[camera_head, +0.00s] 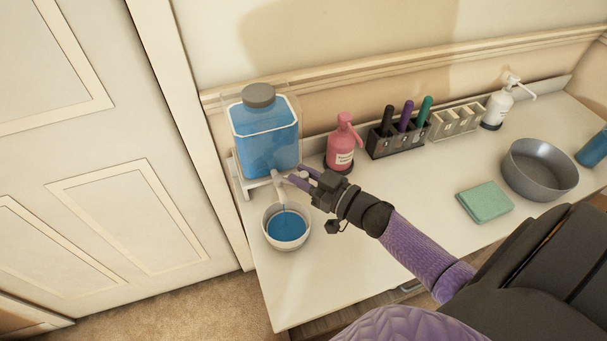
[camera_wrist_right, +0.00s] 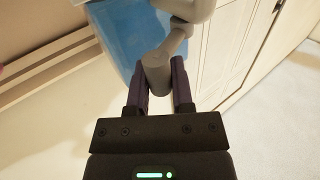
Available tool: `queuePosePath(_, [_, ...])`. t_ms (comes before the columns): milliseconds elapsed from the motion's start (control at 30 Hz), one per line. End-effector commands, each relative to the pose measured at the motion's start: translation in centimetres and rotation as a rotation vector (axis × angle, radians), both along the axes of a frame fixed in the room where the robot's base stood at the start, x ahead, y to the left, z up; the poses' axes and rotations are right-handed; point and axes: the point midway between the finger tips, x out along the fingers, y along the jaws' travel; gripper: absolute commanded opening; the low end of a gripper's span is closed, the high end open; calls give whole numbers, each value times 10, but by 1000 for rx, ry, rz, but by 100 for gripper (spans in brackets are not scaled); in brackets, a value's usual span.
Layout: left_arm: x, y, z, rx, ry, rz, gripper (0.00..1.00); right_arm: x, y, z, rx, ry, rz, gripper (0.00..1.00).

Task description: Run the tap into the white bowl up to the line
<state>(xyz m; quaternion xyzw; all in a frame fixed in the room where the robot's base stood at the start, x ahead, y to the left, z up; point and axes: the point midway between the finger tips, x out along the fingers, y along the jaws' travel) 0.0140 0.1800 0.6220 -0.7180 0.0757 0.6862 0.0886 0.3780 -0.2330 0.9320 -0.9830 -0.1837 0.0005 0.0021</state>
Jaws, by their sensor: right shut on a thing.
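The white bowl (camera_head: 287,246) stands on the counter below the tap (camera_head: 279,187) of a clear dispenser tank (camera_head: 266,140) with blue liquid and a grey cap. Blue liquid (camera_head: 286,225) lies in the bowl below its rim; I cannot make out the line. My right gripper (camera_head: 302,178) is at the tap, right of and above the bowl. In the right wrist view its jaws (camera_wrist_right: 160,78) are shut on the grey tap handle (camera_wrist_right: 157,66), with the blue tank (camera_wrist_right: 128,35) behind. My left gripper is not in view.
A pink pump bottle (camera_head: 341,143) stands right of the tank, close to my right gripper. Beyond are a dark pen holder (camera_head: 383,150), a beige rack (camera_head: 457,121), a white pump bottle (camera_head: 496,110), a green cloth (camera_head: 485,201) and a grey basin (camera_head: 540,182). The front counter is clear.

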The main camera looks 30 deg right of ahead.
Motion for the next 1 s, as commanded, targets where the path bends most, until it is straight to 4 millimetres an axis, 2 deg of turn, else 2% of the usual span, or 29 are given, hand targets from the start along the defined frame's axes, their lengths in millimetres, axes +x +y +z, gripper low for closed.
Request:
queuePosePath(267, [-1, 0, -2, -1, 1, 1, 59, 0, -1, -1, -2, 1, 16, 0])
queuePosePath(467, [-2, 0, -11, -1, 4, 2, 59, 4, -4, -3, -6, 1, 104, 0])
queuePosePath(1000, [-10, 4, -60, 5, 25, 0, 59, 20, -12, -5, -3, 1, 433, 0])
